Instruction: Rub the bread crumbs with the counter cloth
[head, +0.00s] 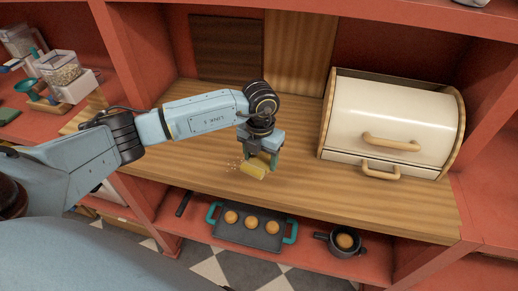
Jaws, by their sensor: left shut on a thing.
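My left gripper (262,158) reaches down over the wooden counter (205,165) from the left. It is shut on a yellow folded cloth (252,171), which is at the counter surface near its front edge. Bread crumbs (233,164) show as small light specks just left of the cloth. Whether more crumbs lie under the cloth is hidden. My right gripper is not in view.
A cream bread box (395,115) with wooden handles stands on the right of the counter. Two boards (295,50) lean at the back. Below the counter are a tray (265,236) with several round buns and a dark pot (343,252). Clear canisters (60,70) stand far left.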

